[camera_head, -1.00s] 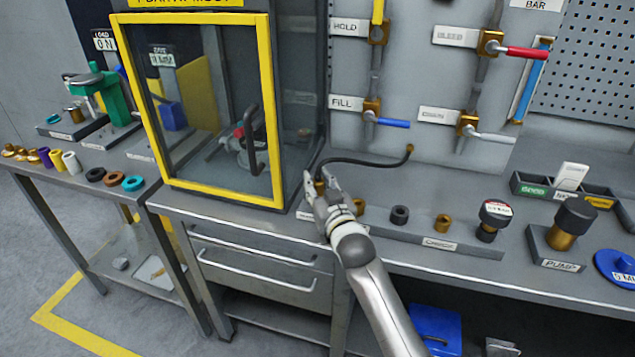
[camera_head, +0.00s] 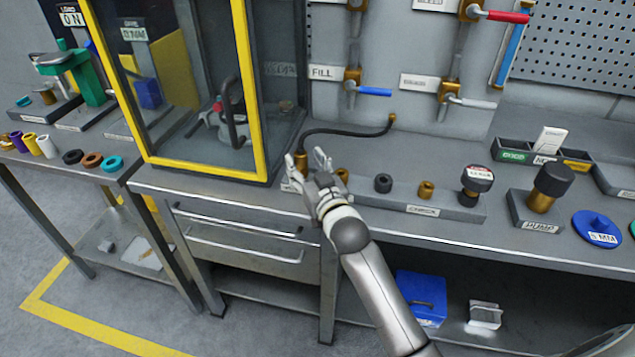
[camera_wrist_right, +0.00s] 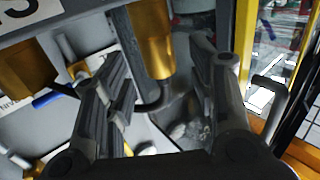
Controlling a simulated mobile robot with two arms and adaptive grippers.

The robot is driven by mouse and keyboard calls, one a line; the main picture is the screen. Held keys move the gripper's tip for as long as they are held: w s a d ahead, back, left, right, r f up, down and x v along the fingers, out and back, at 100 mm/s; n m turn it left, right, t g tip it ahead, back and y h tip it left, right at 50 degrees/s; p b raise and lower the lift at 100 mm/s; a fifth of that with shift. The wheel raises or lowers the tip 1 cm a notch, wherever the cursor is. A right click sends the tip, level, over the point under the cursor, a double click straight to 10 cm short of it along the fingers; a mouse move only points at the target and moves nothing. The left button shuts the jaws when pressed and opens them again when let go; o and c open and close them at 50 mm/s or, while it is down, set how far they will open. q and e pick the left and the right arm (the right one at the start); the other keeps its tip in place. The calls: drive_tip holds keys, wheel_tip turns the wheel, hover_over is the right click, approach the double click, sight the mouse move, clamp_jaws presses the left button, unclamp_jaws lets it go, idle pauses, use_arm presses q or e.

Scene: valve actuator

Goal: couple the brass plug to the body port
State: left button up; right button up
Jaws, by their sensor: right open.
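A brass plug (camera_head: 301,162) sits at the near end of a black hose, at the left end of the bench rail beside the glazed cabinet. In the right wrist view a brass cylinder (camera_wrist_right: 151,40), apparently this plug, shows between the two dark fingers, with the hose below it. My right gripper (camera_head: 306,171) is open and empty close beside the plug; I cannot tell whether it touches. A grey device with a red part (camera_head: 220,112) stands behind the cabinet glass; I cannot tell whether it bears the body port. My left gripper is out of view.
The yellow-framed cabinet (camera_head: 258,130) stands close left of my right gripper. The black hose (camera_head: 345,131) arcs to the back panel. Right of the gripper, the rail holds a black ring (camera_head: 383,183), a brass fitting (camera_head: 426,190) and a gauge (camera_head: 476,184).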

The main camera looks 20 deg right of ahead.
drive_tip(key=s, duration=0.8)
drive_tip(key=shift+d, duration=0.15)
